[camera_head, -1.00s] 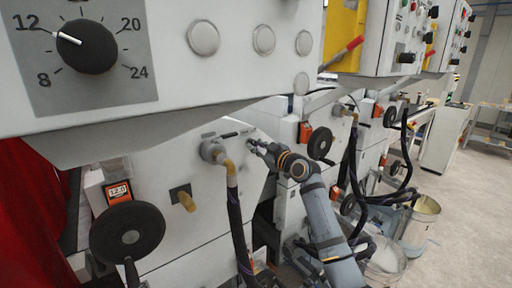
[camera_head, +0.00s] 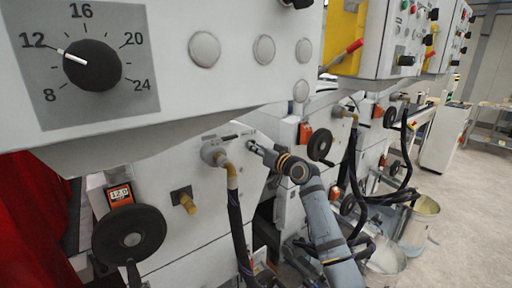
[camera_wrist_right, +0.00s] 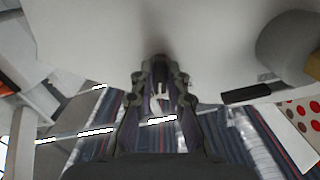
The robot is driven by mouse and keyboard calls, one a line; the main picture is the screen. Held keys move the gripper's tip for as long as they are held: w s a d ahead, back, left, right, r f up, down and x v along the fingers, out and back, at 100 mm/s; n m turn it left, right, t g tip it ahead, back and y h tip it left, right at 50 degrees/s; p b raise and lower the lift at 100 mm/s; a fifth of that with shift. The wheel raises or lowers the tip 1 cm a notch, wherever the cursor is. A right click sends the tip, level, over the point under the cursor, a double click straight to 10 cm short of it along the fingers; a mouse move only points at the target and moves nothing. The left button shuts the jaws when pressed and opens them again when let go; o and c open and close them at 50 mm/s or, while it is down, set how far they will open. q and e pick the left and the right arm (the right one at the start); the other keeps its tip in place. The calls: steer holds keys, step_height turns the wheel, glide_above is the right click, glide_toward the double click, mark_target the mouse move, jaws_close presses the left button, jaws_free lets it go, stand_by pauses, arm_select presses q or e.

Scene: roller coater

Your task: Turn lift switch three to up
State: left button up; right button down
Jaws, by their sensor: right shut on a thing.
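My right gripper (camera_head: 251,146) reaches the white machine panel (camera_head: 205,215), just right of a grey pipe fitting with a brass elbow. In the right wrist view its two dark fingers (camera_wrist_right: 161,78) are close together against the white panel. They are shut on a small dark part, which I take to be the lift switch (camera_wrist_right: 160,62). The fingers hide most of it, so its up or down setting cannot be read. My left gripper is not in view.
A grey fitting (camera_head: 213,153) with a black hose sits close left of the right gripper. A black handwheel (camera_head: 129,240) stands lower left. A control box with a large dial (camera_head: 92,65) overhangs above. Buckets (camera_head: 418,222) stand on the floor at right.

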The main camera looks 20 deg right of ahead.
steer(key=shift+m+p, duration=0.3)
steer(key=shift+m, duration=0.7)
steer(key=c, duration=1.3)
jaws_free()
steer(key=shift+c, duration=0.2)
steer(key=v, duration=1.2)
